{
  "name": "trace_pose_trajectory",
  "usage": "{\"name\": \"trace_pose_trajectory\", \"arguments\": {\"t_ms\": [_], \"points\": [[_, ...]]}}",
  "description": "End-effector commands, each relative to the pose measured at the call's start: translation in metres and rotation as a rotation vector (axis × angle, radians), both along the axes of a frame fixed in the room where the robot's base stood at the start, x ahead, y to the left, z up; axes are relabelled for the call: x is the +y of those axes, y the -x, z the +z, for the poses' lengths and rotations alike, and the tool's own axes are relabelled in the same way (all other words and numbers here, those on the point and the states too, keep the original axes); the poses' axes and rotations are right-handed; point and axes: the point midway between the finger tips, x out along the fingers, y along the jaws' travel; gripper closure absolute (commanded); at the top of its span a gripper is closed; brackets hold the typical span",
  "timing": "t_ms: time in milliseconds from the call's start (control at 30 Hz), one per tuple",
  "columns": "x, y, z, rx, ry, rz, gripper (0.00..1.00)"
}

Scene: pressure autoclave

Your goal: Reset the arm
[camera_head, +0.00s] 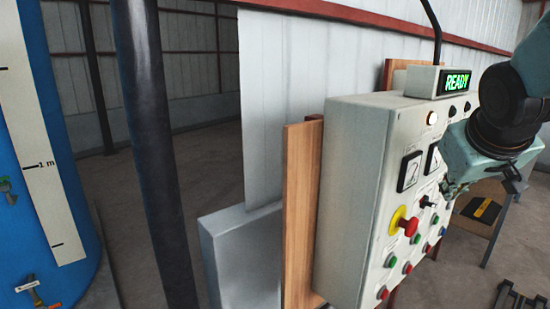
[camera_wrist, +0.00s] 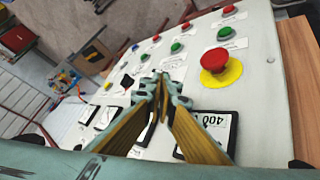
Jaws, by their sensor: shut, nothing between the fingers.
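My gripper (camera_wrist: 160,88) is shut and empty in the wrist view, its fingertips together in front of the control panel. In the head view my gripper (camera_head: 447,190) is at the right, close to the panel face; whether it touches is unclear. The white control panel (camera_head: 352,190) carries a red emergency button on a yellow ring (camera_head: 404,222), several red and green push buttons, gauges and a lit lamp (camera_head: 432,118). In the wrist view the red emergency button (camera_wrist: 215,60) is right of my fingertips.
A blue tank with a height scale (camera_head: 60,160) stands at the far left. A dark post (camera_head: 155,150) rises beside it. A wooden board (camera_head: 301,200) and a grey box (camera_head: 240,255) are behind the panel. Open floor lies between post and wall.

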Motion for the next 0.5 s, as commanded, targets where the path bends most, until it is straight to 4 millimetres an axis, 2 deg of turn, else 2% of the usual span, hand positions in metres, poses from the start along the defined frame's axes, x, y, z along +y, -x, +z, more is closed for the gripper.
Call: {"name": "trace_pose_trajectory", "arguments": {"t_ms": [500], "points": [[0.081,0.110,-0.019,0.115,-0.111,-0.017,1.00]]}}
